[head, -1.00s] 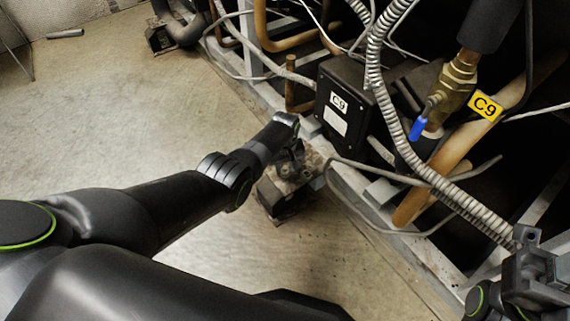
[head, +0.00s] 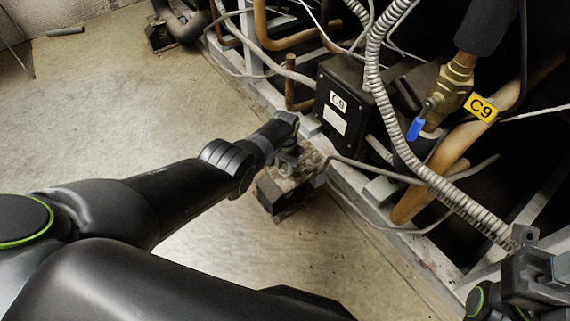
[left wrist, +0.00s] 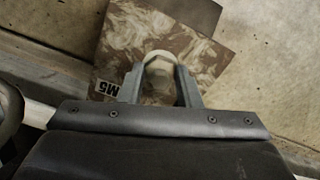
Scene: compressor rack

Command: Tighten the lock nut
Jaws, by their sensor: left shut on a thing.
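The lock nut (left wrist: 159,68) is a pale, roughly hexagonal piece on top of a rusty, stained mount in the left wrist view. My left gripper (left wrist: 159,84) has one finger on each side of it and is shut on it. In the head view the left gripper (head: 287,158) is down at the mount (head: 285,190) beside the rack frame, and the nut is largely hidden there. The mount carries an upside-down M5 label (left wrist: 107,88) in the left wrist view. My right gripper (head: 535,272) shows partly at the lower right, away from the mount; its jaws are unclear.
A ribbed conduit (head: 425,175), a thin grey cable (head: 385,172) and a blue-handled valve (head: 450,90) are to the right. The concrete floor (head: 100,110) to the left is mostly clear.

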